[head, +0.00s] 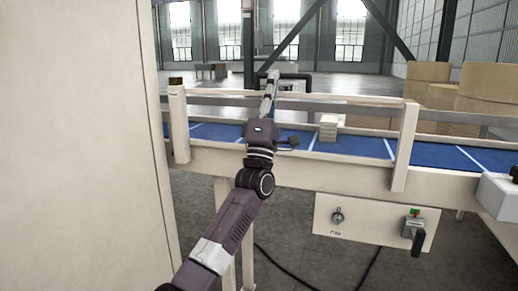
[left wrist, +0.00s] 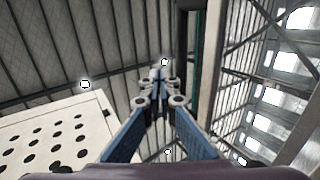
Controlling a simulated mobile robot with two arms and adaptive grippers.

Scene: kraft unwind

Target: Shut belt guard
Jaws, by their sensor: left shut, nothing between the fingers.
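My left gripper (head: 271,82) rises over the blue conveyor belt (head: 355,146), pointing up and away, with nothing held. In the left wrist view its fingers (left wrist: 160,82) meet at the tips, against the roof. A white panel with rows of round holes (left wrist: 52,138) stands at the left of that view, apart from the fingers. It may be the belt guard, but I cannot tell for sure. In the head view no part is clearly the guard. A dark-framed shape (head: 297,84) shows behind the gripper, partly hidden by it. My right gripper is out of view.
A large beige cabinet side (head: 75,150) fills the left of the head view. Cream posts (head: 405,147) and rails edge the conveyor. A small pale block stack (head: 328,128) sits on the belt. A control panel (head: 375,222) hangs below. Cardboard boxes (head: 485,92) stand behind, right.

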